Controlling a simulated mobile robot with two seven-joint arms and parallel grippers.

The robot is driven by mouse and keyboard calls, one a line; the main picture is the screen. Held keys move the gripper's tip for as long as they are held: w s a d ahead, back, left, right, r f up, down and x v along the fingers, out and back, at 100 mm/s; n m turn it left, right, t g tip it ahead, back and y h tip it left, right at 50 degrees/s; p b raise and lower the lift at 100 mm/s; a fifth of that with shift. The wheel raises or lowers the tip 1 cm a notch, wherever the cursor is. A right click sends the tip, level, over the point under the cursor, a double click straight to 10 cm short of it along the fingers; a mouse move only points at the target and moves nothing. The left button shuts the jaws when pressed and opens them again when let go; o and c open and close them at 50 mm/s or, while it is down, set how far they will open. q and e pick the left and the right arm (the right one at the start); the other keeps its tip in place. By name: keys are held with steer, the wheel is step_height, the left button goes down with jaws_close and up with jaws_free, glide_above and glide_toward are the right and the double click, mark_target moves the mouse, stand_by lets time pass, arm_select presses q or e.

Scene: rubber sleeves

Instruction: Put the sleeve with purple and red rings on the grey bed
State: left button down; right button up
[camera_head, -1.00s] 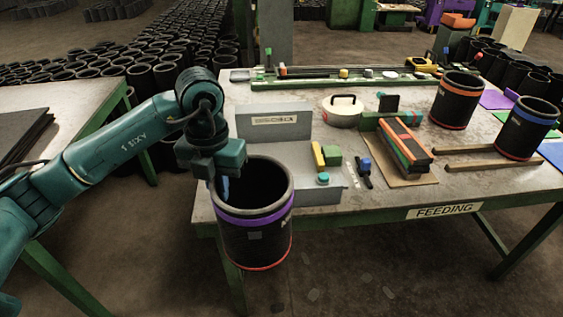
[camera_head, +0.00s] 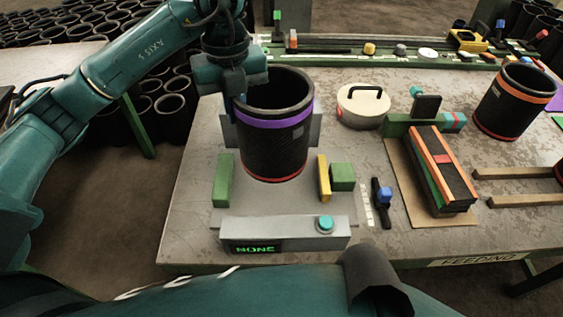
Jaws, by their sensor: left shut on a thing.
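The black sleeve with a purple ring near its top and a red ring at its bottom (camera_head: 272,140) is upright at the rear of the grey bed (camera_head: 268,198). It hides part of the bed's upright back plate. I cannot tell whether its bottom touches the bed. My left gripper (camera_head: 236,92) is shut on the sleeve's left rim. The bed has a green block (camera_head: 223,180) at left, yellow (camera_head: 323,177) and green (camera_head: 342,177) blocks at right, and a front panel with a teal button (camera_head: 325,224) and a display reading "NONE" (camera_head: 255,248). My right gripper is out of view.
To the right are a white round lidded thing with a black handle (camera_head: 362,105), a blue-knobbed tool (camera_head: 383,198), a stack of coloured bars (camera_head: 438,172) and an orange-and-red-ringed sleeve (camera_head: 513,100). Wooden rails (camera_head: 515,173) lie at far right. Bare table shows left of the bed.

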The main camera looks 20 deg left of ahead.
mark_target(242, 147)
arm_select(q)
steer(key=shift+w+f, duration=0.2)
step_height(242, 147, down, 5)
steer(key=shift+s+f, duration=0.1)
steer(key=shift+f, duration=0.1)
step_height(242, 147, down, 4)
steer(key=shift+r+p, duration=0.25)
steer(key=shift+p, duration=0.05)
steer(key=shift+f, duration=0.2)
steer(key=shift+f, duration=0.2)
steer(key=c, duration=1.6)
jaws_free()
steer(key=shift+o, duration=0.2)
